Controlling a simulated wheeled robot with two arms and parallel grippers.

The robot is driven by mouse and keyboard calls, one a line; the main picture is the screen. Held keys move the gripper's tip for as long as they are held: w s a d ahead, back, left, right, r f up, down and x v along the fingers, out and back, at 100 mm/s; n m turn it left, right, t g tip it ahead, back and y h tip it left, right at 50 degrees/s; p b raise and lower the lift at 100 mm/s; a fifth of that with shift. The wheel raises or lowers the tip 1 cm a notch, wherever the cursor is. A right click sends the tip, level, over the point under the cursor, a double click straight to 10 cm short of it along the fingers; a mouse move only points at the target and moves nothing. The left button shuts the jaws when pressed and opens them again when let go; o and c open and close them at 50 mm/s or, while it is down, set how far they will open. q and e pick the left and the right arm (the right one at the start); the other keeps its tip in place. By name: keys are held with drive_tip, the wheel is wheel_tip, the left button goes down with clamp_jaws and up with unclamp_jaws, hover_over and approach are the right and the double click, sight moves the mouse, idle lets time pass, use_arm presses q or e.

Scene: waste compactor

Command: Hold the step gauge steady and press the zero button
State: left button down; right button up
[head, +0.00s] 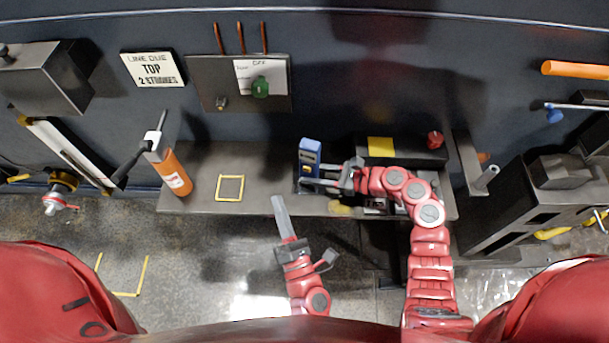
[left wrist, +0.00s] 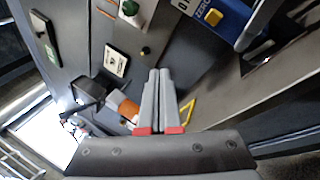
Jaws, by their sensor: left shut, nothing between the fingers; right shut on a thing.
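The step gauge (head: 310,150) is a blue block on the bench, right of its middle.
A yellow square outline (head: 230,188) marks the bare bench left of the gauge. An orange bottle (head: 173,175) stands at the bench's left end. A black box with a yellow patch (head: 380,147) and red knob (head: 435,139) is behind my right gripper.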

sight(308, 171)
use_arm(q)
drive_tip(key=s+d+n+g+h, duration=0.1)
drive_tip(key=s+h, duration=0.5)
drive_tip(key=h, duration=0.6)
drive_tip(key=shift+f+n+g, duration=0.45)
drive_tip(key=shift+n+g, duration=0.45)
drive_tip(key=shift+n, duration=0.3)
drive_tip(key=shift+w, duration=0.15)
drive_tip(key=x, duration=1.4)
drive_tip(key=shift+d+r, duration=0.1)
drive_tip(key=shift+d, duration=0.1)
drive_tip(key=shift+x, duration=0.85)
drive_tip(key=shift+d, duration=0.15)
